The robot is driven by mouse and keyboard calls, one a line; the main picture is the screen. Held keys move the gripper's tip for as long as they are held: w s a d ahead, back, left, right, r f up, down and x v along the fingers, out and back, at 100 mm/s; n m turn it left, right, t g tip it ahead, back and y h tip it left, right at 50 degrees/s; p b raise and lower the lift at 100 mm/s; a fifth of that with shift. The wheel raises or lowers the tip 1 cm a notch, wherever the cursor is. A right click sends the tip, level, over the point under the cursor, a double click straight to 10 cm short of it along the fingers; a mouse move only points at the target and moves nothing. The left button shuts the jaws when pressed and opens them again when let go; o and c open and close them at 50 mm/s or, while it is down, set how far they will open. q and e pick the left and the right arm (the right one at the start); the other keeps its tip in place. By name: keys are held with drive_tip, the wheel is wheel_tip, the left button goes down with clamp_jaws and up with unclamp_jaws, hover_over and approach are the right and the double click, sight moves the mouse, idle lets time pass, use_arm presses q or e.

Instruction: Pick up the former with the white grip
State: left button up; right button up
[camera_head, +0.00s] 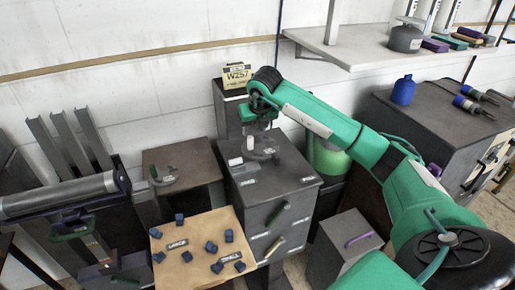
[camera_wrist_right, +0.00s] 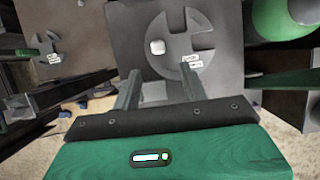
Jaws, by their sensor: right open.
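The former with the white grip is a flat grey notched disc (camera_head: 264,154) on top of a dark cabinet. Its white grip (camera_head: 250,143) stands up on its left side. In the right wrist view the former (camera_wrist_right: 181,52) lies just ahead of the fingers, with the white grip (camera_wrist_right: 157,47) nearly midway between their lines. My right gripper (camera_head: 260,130) is over the cabinet, pointing down at the former, open and empty; its spread fingers also show in the wrist view (camera_wrist_right: 160,85). They look apart from the grip. My left gripper is not seen.
Another grey former (camera_head: 165,180) with a dark grip lies on the brown-topped stand to the left. A wooden board (camera_head: 205,228) with several blue cubes is in front.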

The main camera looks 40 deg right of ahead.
sight(251, 140)
drive_tip(key=x, duration=0.4)
drive_tip(key=p+x, duration=0.1)
drive_tip(key=x, duration=0.3)
drive_tip(key=shift+w+a+r, duration=0.1)
drive_tip(key=shift+w+f, duration=0.15)
drive_tip(key=shift+f, duration=0.3)
clamp_jaws()
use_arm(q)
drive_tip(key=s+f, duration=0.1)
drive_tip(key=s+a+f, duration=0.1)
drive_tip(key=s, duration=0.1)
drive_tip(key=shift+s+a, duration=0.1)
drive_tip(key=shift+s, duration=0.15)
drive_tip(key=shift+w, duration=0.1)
use_arm(e)
drive_tip(key=shift+w+r, duration=0.1)
idle(0.3)
